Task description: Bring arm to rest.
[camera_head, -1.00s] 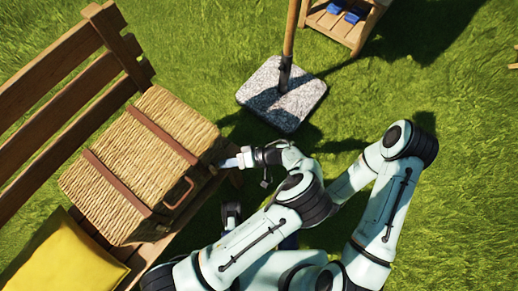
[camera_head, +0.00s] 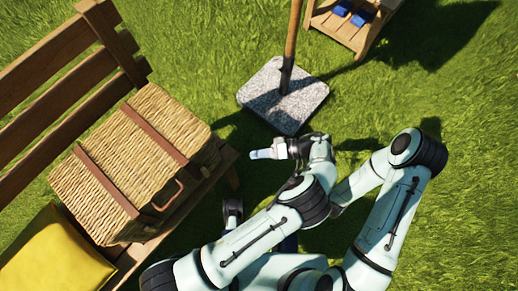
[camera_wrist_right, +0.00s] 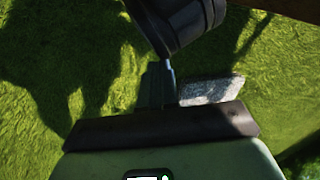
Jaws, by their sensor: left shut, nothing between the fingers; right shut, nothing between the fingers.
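My left gripper (camera_head: 256,154) shows in the head view as a pale, narrow tip pointing left. It is shut and empty, over the grass between the wicker basket and the stone base. A clear gap separates it from the basket. My right gripper (camera_wrist_right: 157,84) shows as a dark shape in the middle of the right wrist view. Its fingers are together with nothing between them. In the head view I cannot pick out the right fingertips. Both arms are bent, one crossing in front of the other.
The closed wicker basket (camera_head: 130,165) with brown straps sits on a wooden bench (camera_head: 48,118), beside a yellow cushion (camera_head: 55,258). A pole stands in a speckled stone base (camera_head: 285,96). A wooden shelf (camera_head: 338,25) holding blue items is at the top. Grass is open on the right.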

